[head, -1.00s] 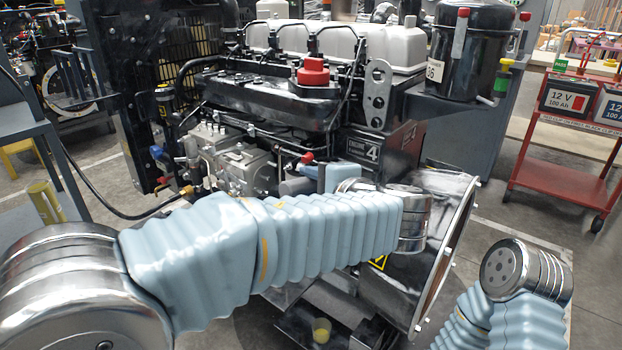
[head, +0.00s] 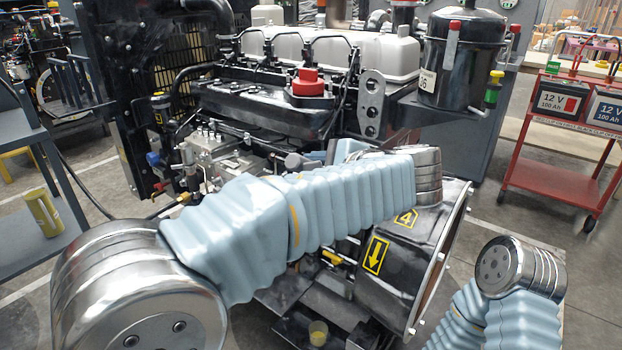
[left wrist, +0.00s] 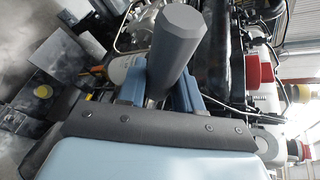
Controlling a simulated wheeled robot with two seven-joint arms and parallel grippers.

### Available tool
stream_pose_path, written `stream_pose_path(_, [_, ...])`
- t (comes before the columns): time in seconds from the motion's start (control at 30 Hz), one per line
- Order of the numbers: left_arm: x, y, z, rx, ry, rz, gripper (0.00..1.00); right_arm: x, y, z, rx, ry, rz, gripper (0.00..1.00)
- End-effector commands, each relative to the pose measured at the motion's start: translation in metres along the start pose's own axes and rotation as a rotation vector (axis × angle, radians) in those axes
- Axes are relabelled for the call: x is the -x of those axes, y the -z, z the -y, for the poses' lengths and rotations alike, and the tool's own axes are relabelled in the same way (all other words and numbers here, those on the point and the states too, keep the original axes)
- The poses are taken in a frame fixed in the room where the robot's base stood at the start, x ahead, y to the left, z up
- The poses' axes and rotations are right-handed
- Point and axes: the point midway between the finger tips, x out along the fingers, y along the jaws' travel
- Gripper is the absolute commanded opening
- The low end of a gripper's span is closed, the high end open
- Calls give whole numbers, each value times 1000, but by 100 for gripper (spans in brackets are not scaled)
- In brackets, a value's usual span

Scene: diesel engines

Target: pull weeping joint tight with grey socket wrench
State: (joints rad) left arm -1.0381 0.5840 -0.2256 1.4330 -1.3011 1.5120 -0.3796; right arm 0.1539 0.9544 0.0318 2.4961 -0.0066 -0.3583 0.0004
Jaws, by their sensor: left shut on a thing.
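My left arm crosses the head view in front of the engine, and its left gripper (head: 318,156) is beside the engine's near side, partly hidden by the arm. In the left wrist view, the blue fingers (left wrist: 158,84) are shut on the thick grey handle of the socket wrench (left wrist: 176,45). In the head view, a bit of the grey handle (head: 295,160) shows by the fingers. I cannot make out the weeping joint. My right arm shows at lower right; its gripper is out of view.
The engine (head: 262,110) has a red cap (head: 309,83), thin pipes and a metal pump (head: 222,158). A black filter canister (head: 462,65) stands at right. A red battery cart (head: 556,150) is farther right. A grey shelf with a yellow can (head: 43,213) is at left.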

Motion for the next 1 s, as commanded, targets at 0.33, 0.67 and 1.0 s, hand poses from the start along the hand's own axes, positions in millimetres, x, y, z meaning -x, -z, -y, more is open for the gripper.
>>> stream_pose_path(0.33, [5, 3, 0, -6, 1, -2, 0, 0, 0, 0, 0, 0, 0, 43])
stream_pose_path(0.67, [14, 6, -2, -4, 0, 0, 0, 0, 0, 0, 0, 0, 0, 43])
stream_pose_path(1.0, [38, 17, -7, -3, 0, 0, 0, 0, 0, 0, 0, 0, 0, 43])
